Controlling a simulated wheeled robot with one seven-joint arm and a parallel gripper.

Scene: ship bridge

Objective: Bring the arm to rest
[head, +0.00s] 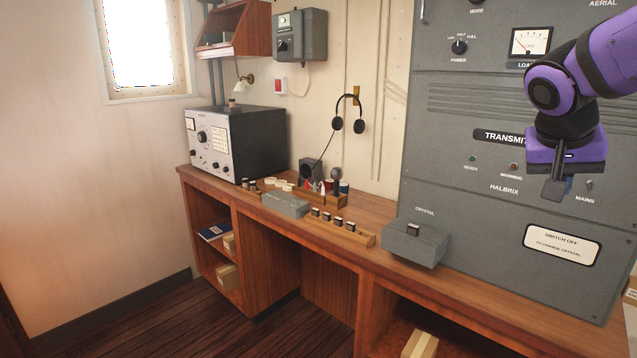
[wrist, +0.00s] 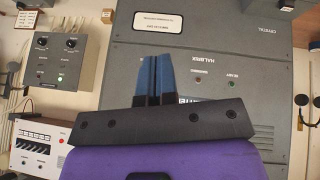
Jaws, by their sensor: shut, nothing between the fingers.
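My purple arm (head: 565,85) reaches in from the upper right of the head view. My gripper (head: 556,190) points down in front of the grey transmitter cabinet (head: 470,190), near its MAINS label. In the wrist view my gripper (wrist: 156,60) shows two blue fingers close together, shut with nothing between them. The fingers appear apart from the cabinet face, but the exact gap cannot be told.
A wooden desk (head: 385,264) runs below, with a grey crystal box (head: 414,243), a wooden rack of small crystals (head: 340,229) and a radio receiver (head: 235,142) on it. Headphones (head: 348,115) hang on the wall. Floor (head: 285,330) is free at front left.

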